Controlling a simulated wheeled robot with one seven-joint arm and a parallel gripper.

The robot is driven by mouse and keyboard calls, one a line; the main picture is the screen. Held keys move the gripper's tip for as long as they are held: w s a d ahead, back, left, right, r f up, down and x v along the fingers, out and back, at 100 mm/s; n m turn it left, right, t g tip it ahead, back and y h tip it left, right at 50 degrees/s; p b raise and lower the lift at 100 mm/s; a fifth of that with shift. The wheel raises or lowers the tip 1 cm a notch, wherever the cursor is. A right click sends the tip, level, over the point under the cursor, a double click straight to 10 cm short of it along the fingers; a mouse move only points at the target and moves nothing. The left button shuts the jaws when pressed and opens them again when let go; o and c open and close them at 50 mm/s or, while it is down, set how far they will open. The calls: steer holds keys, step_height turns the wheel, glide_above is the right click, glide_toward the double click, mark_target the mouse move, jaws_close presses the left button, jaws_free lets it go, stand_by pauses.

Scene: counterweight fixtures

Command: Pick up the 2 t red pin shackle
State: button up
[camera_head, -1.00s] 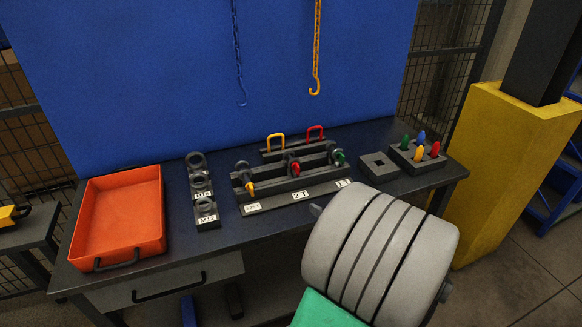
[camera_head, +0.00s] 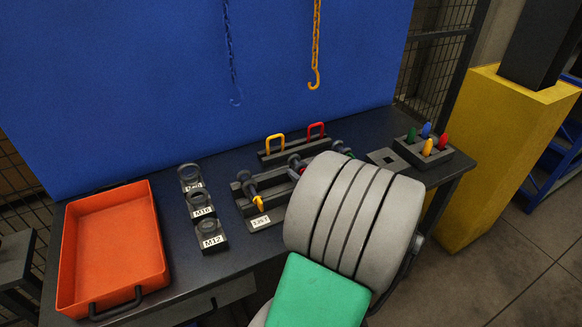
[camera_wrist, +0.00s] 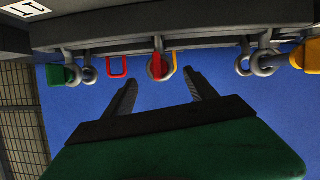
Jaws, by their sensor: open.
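The red pin shackle (camera_wrist: 156,66) hangs from the dark rack in the wrist view, in the middle, its red pin end facing me. In the head view it is mostly hidden behind my arm; part of its dark bow (camera_head: 296,163) shows. My gripper (camera_wrist: 162,80) is open and empty. Its two fingers point toward the rack, one to each side of the red pin in the picture, seemingly still short of it. The fingers are hidden in the head view. A green pin shackle (camera_wrist: 66,70) hangs at the left and a yellow one (camera_wrist: 290,60) at the right.
An orange tray (camera_head: 112,245) and several labelled eye-bolt blocks (camera_head: 201,204) stand left on the bench. Yellow (camera_head: 274,144) and red (camera_head: 317,131) handles stand behind the rack (camera_head: 268,186). A block with coloured pegs (camera_head: 424,150) is at right. A yellow hook chain (camera_head: 316,45) hangs behind.

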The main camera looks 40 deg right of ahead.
mark_target(297, 162)
steer(key=x, duration=0.3)
steer(key=p+x, duration=0.1)
steer(key=x, duration=0.2)
steer(key=shift+w+a+f, duration=0.1)
steer(key=shift+w+f, duration=0.15)
steer(key=shift+w, duration=0.05)
steer(key=shift+s, duration=0.1)
steer(key=shift+c, duration=0.3)
jaws_close()
steer(key=shift+r, duration=0.1)
